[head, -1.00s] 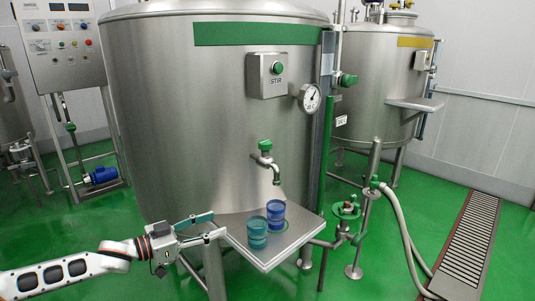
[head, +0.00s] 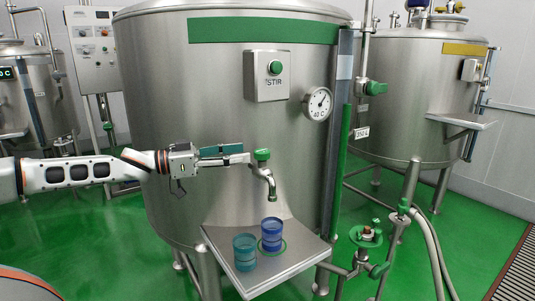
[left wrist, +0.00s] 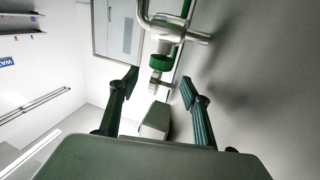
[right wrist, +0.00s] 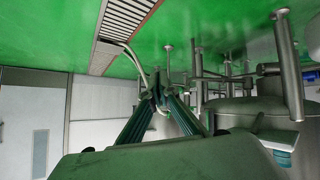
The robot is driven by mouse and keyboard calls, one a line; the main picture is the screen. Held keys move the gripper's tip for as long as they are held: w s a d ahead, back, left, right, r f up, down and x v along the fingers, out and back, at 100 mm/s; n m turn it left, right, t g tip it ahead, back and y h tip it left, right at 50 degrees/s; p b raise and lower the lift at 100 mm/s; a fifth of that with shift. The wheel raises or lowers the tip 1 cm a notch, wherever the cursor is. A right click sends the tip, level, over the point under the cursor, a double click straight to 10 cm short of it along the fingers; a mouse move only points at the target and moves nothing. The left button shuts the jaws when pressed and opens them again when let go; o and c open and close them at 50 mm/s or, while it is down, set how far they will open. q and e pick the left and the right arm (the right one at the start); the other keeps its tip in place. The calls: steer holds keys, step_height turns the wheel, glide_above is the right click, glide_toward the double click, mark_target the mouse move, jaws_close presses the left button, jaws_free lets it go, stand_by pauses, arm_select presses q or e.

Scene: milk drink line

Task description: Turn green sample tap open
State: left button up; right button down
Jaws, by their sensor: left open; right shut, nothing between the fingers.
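The sample tap is a bent steel spout (head: 268,182) on the front of the big tank, with a green handle (head: 262,155) on top. My left gripper (head: 242,154) is open and level with the handle, just to its left in the head view. In the left wrist view the green handle (left wrist: 166,59) shows ahead, beyond and between the spread fingertips (left wrist: 160,84), apart from them. My right gripper is out of the head view. In the right wrist view its fingers (right wrist: 158,92) come together, shut and empty, facing the floor and far equipment.
Below the spout, a steel shelf (head: 222,252) holds a teal cup (head: 245,252) and a blue cup (head: 272,235). The STIR box (head: 266,76) and a dial gauge (head: 318,103) are above. A green-handled valve (head: 366,235) stands at the lower right.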

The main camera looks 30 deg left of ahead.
mark_target(262, 150)
arm_select(q)
steer(key=w+d+b, duration=0.1)
steer(key=w+d+f+b, duration=0.1)
steer(key=w+b, duration=0.1)
steer(key=w+d+b, duration=0.1)
steer(key=b, duration=0.1)
steer(key=shift+w+d+f, duration=0.25)
steer(key=shift+w+f, duration=0.05)
steer(key=shift+w, duration=0.1)
steer(key=shift+w+d+r+b, duration=0.1)
steer(key=shift+w+d+b, duration=0.1)
steer(key=shift+w+b, duration=0.15)
steer(key=shift+w+d+r, duration=0.2)
steer(key=shift+d+r, duration=0.05)
steer(key=shift+r, duration=0.3)
arm_select(e)
steer(key=shift+w+a+r+y, duration=0.15)
steer(key=shift+w+a+y, duration=0.25)
steer(key=shift+w+a, duration=0.6)
arm_select(q)
steer(key=c, duration=1.1)
arm_select(e)
steer(key=shift+s+a, duration=0.1)
steer(key=shift+s, duration=0.05)
